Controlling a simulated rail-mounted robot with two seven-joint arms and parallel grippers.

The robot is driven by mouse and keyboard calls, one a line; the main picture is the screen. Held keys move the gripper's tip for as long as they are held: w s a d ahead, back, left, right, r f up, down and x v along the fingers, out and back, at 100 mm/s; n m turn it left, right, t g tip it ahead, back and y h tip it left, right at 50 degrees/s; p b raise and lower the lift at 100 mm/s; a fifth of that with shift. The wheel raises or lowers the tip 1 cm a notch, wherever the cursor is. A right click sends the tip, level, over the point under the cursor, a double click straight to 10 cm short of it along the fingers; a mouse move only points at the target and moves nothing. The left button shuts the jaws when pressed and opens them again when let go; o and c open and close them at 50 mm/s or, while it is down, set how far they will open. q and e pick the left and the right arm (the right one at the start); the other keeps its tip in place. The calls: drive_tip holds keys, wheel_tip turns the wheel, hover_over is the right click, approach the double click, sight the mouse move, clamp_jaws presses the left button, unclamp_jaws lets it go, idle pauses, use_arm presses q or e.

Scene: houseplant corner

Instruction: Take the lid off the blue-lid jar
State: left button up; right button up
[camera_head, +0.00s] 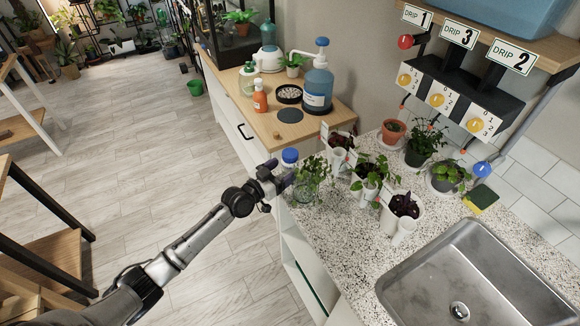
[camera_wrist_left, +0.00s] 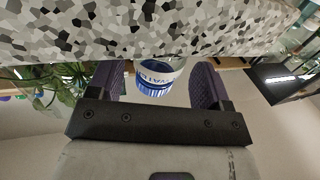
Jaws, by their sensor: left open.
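The jar's blue lid (camera_head: 290,155) shows at the left edge of the speckled counter in the head view. My left gripper (camera_head: 278,180) is close in front of it and partly hides the jar. In the left wrist view, the ridged blue lid (camera_wrist_left: 154,90) and a white band with blue lettering (camera_wrist_left: 160,77) show between my two open fingers (camera_wrist_left: 155,88). Gaps are visible on both sides, and neither finger visibly touches the lid. Its depth between the fingers is hard to tell. My right gripper is not in view.
A glass jar of leafy cuttings (camera_head: 308,190) stands just right of my left gripper. Several potted plants and a steel sink (camera_head: 465,275) lie further right. A wooden cabinet (camera_head: 262,120) with bottles is behind. Open floor (camera_head: 160,190) lies left.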

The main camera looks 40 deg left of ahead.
sight(284, 168)
use_arm(q)
drive_tip(key=shift+w+d+b, duration=0.15)
drive_tip(key=shift+w, duration=1)
drive_tip(key=shift+w+d+b, duration=0.1)
drive_tip(key=shift+w+b, duration=0.05)
drive_tip(key=shift+w, duration=1)
drive_tip(key=c, duration=0.8)
drive_tip(key=shift+r, duration=0.15)
drive_tip(key=shift+s+a, duration=0.1)
drive_tip(key=shift+s, duration=0.5)
drive_tip(key=shift+s+a+p, duration=0.3)
drive_tip(key=shift+s+a, duration=0.05)
drive_tip(key=shift+s, duration=2.45)
drive_tip(key=shift+s+a+p, duration=0.25)
drive_tip(key=shift+s+a, duration=0.1)
drive_tip(key=shift+s, duration=2.4)
drive_tip(key=shift+s+a+p, duration=0.3)
drive_tip(key=shift+s+a, duration=0.05)
drive_tip(key=shift+s, duration=2.45)
